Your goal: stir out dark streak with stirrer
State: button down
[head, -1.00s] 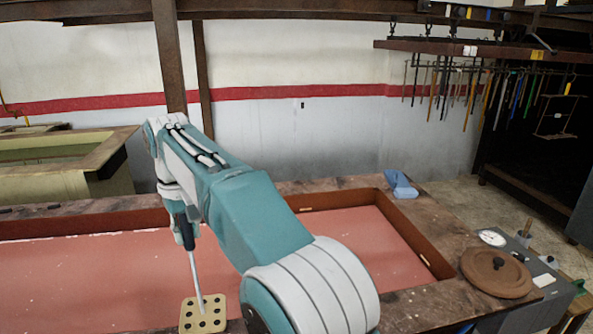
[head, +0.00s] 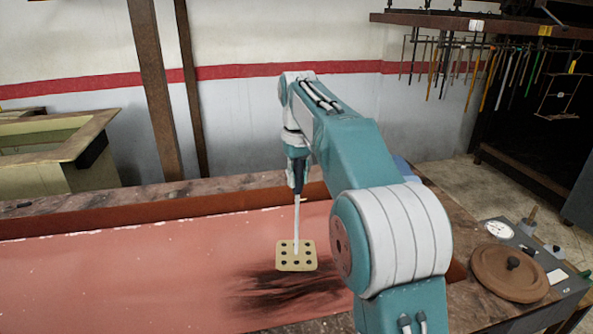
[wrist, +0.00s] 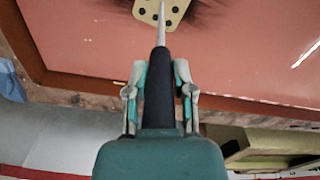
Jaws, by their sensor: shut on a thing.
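The stirrer (head: 296,255) has a dark handle, a pale shaft and a flat cream paddle with several holes. My gripper (head: 297,165) is shut on its handle, and the stirrer hangs nearly upright, paddle down. In the wrist view my gripper (wrist: 159,95) has a finger on each side of the black handle, with the stirrer's paddle (wrist: 160,14) at the top. The dark streak (head: 290,290) lies on the pink-red surface in the trough, just nearer than the paddle and partly behind my arm. I cannot tell whether the paddle touches the surface.
The trough's brown rim (head: 130,215) runs along the back, with a stone ledge behind it. A round brown lid (head: 509,272) and a dial (head: 499,229) are at the right. A yellowish basin (head: 60,150) stands at the back left. Rods (head: 480,75) hang at the upper right.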

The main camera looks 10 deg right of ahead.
notch_tip(320, 180, down, 15)
jog(key=shift+r, duration=0.15)
dwell(0.7)
jog(key=d, duration=1)
jog(key=shift+a, duration=4.95)
